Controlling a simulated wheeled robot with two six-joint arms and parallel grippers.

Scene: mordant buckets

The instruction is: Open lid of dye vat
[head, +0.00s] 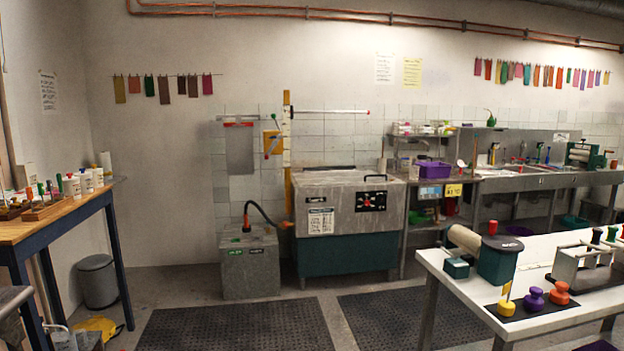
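The dye vat (347,225) stands against the far tiled wall near the middle of the head view. It is a large box with a grey upper part, a dark teal base, and a black control panel with a red mark on its front. Its flat grey lid (335,177) appears shut on top. A small black handle-like piece (375,178) shows near the lid's right front. Neither of my grippers is in view, and the vat is some distance away across the floor.
Dark mats (235,325) lie before the vat. A grey box (249,262) with a hose stands at its left. A blue-legged wooden table (62,218) is at left, a white table (440,268) at front right. A grey bin (98,282) and yellow item (97,325) are on the floor.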

